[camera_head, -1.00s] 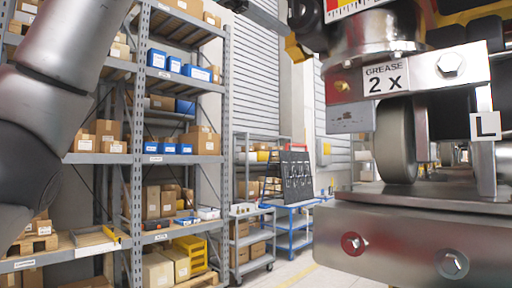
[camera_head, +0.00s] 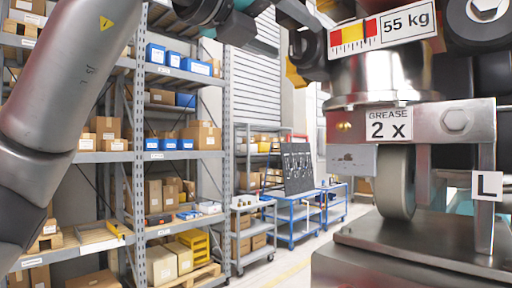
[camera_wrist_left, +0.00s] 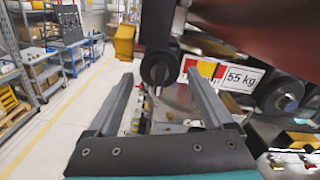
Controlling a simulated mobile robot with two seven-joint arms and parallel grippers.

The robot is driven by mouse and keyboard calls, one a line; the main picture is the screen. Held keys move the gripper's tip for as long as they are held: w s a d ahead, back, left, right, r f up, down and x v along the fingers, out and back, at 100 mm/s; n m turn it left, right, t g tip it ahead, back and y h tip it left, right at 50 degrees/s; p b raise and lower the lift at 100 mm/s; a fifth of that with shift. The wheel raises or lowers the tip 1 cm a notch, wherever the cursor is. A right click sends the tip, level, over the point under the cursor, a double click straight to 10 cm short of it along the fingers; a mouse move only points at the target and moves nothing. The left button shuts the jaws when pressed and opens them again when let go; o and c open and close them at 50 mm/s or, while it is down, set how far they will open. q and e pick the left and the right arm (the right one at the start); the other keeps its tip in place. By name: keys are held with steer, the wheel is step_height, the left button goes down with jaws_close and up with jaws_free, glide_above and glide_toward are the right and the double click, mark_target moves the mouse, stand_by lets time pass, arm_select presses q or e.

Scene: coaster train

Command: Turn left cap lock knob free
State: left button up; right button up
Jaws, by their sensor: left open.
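In the left wrist view, a dark round knob (camera_wrist_left: 156,68) with a stub below sits ahead, between the fingertip lines of my open, empty left gripper (camera_wrist_left: 160,76). I cannot tell for sure that it is the left cap lock knob. No contact shows. In the head view, my left arm comes in at the left and its dark far links cross the top edge; the fingers are hard to make out. A dark rounded part (camera_head: 312,44) hangs left of the 55 kg label (camera_head: 407,23). My right gripper is not in view.
The train's wheel (camera_head: 396,182), the GREASE 2 X plate (camera_head: 455,122) and the L tag (camera_head: 487,186) fill the right.

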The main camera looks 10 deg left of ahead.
mark_target(291, 41)
arm_select(q)
steer(key=m+p, duration=0.2)
steer(key=m, duration=0.1)
steer(key=shift+r+p, duration=0.15)
steer(key=shift+p, duration=0.25)
steer(key=b+v, duration=0.2)
steer(key=v, duration=0.1)
steer(key=shift+s+f, duration=0.1)
steer(key=shift+f, duration=0.25)
steer(key=b+v, duration=0.3)
steer(key=v, duration=0.9)
steer(key=w+d+f+n+g+h+b, duration=0.1)
steer(key=w+d+f+g+h+b, duration=0.2)
steer(key=w+f, duration=0.35)
steer(key=w+d+f+g+h+b, duration=0.2)
steer(key=w+f+g+h, duration=0.1)
steer(key=w+f+g, duration=0.4)
steer(key=w+a+f+n+t+h+b, duration=0.1)
steer(key=w+f+n+t, duration=0.1)
steer(key=w+f+n, duration=0.2)
steer(key=w+a+f+n+t+h+b, duration=0.1)
steer(key=w+f+n, duration=0.3)
steer(key=f, duration=0.9)
steer(key=shift+w+n+t+h+b, duration=0.3)
steer(key=shift+w+t+h+b, duration=0.35)
steer(key=shift+w, duration=1.2)
